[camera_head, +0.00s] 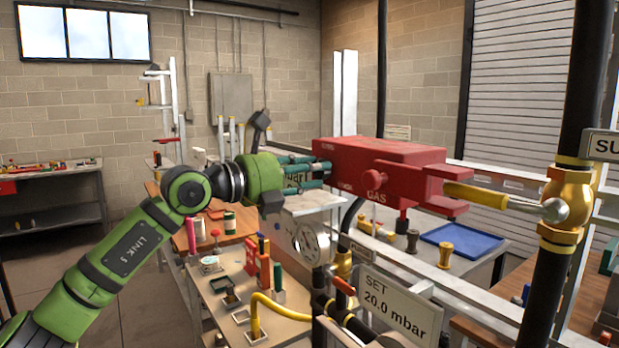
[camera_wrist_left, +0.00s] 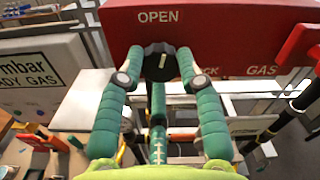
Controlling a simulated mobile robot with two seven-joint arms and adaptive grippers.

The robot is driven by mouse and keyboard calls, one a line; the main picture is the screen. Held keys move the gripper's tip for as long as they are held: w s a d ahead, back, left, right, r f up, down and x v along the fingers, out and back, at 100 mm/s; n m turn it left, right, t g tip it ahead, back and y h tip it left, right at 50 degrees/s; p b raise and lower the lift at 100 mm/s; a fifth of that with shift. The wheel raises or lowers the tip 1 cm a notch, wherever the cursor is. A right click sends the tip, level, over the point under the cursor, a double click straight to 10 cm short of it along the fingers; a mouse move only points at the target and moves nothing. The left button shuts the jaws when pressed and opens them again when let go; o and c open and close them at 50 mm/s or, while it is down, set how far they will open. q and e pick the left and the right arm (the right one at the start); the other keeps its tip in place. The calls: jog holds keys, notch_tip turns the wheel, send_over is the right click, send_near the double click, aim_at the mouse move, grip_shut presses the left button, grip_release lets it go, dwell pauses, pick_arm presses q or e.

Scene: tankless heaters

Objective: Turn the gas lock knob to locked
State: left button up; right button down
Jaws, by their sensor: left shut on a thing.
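The gas lock is a red box (camera_head: 375,158) marked GAS, at the centre of the head view. Its red face (camera_wrist_left: 230,40) fills the top of the left wrist view, with OPEN printed above the knob and a partly hidden word ending in CK to the right. The dark gas lock knob (camera_wrist_left: 160,62) has a white mark that stands roughly upright, towards OPEN. My left gripper (camera_wrist_left: 160,66) has its green fingers closed on either side of the knob. In the head view the gripper (camera_head: 318,172) meets the left end of the box. My right gripper is not in view.
A yellow-handled lever (camera_head: 480,195) passes into the box's forked right end, beside a brass valve (camera_head: 568,205) on a dark pipe. A round gauge (camera_head: 309,243) and a SET 20.0 mbar sign (camera_head: 395,312) stand below. A cluttered bench (camera_head: 210,290) lies beneath my arm.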

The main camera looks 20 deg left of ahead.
pick_arm(q)
jog(key=shift+f+m+b, duration=0.1)
jog(key=shift+m+b, duration=1.7)
jog(key=shift+m, duration=5.1)
jog(key=o, duration=1.1)
jog(key=shift+o, duration=0.2)
jog(key=v, duration=1.2)
